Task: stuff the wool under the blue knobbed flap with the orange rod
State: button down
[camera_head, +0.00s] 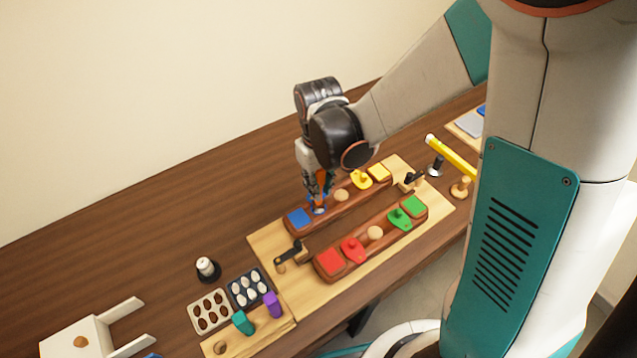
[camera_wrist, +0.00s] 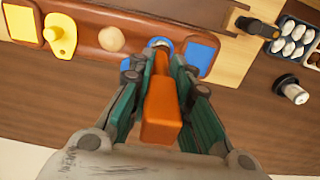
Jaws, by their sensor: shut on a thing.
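My gripper (camera_wrist: 162,75) is shut on the orange rod (camera_wrist: 162,112), whose thick end faces the wrist camera. The rod's thin end reaches down to a round, pale-blue-rimmed spot (camera_wrist: 159,43) on the far wooden bar; it also shows as a pale spot (camera_head: 319,210) in the head view. I cannot tell whether this spot is wool. A blue square pad (camera_head: 299,218) lies beside it, also in the wrist view (camera_wrist: 201,48). A little blue (camera_head: 311,197) shows behind my fingers, perhaps the knobbed flap; the rest is hidden.
The far bar also bears a wooden knob (camera_head: 341,195), a yellow knobbed flap (camera_head: 362,180) and a yellow pad (camera_head: 379,171). The near bar holds red (camera_head: 352,250) and green (camera_head: 400,219) knobbed flaps. Black clamps (camera_head: 289,252) stand at the board's ends.

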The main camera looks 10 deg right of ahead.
aim_at(319, 173)
jog(key=shift+f+b, duration=1.75)
dwell(1.7)
jog(key=shift+r, duration=0.1)
jog(key=shift+r+p, duration=2.85)
jog(key=shift+r, duration=1.1)
